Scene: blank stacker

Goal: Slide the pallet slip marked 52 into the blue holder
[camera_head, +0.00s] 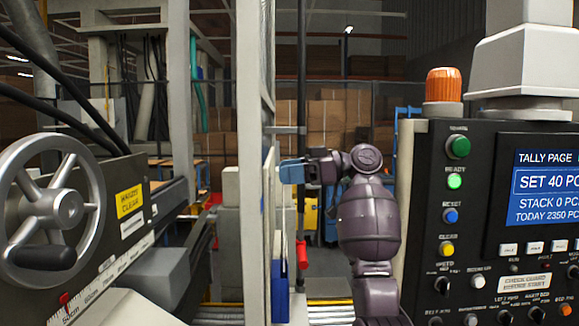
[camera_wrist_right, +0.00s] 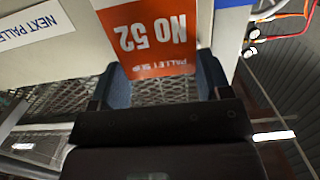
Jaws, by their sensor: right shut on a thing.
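The orange slip (camera_wrist_right: 150,35) reads "NO 52" upside down in the right wrist view. My right gripper (camera_wrist_right: 160,67) is shut on its edges, one dark blue finger on each side. In the head view my right gripper (camera_head: 290,172) points left, close to a pale upright panel (camera_head: 269,215). The slip cannot be made out there. A blue piece (camera_head: 280,290), which looks like the holder seen edge-on, is low on that panel, below the gripper. A blue edge (camera_wrist_right: 235,3) shows at the top of the wrist view. My left gripper is out of view.
A "NEXT PALLET" label (camera_wrist_right: 38,32) is beside the slip in the wrist view. A control console (camera_head: 490,220) stands at the right of the head view. A handwheel (camera_head: 55,208) is at the left. A tall pale post (camera_head: 253,100) rises beside the gripper.

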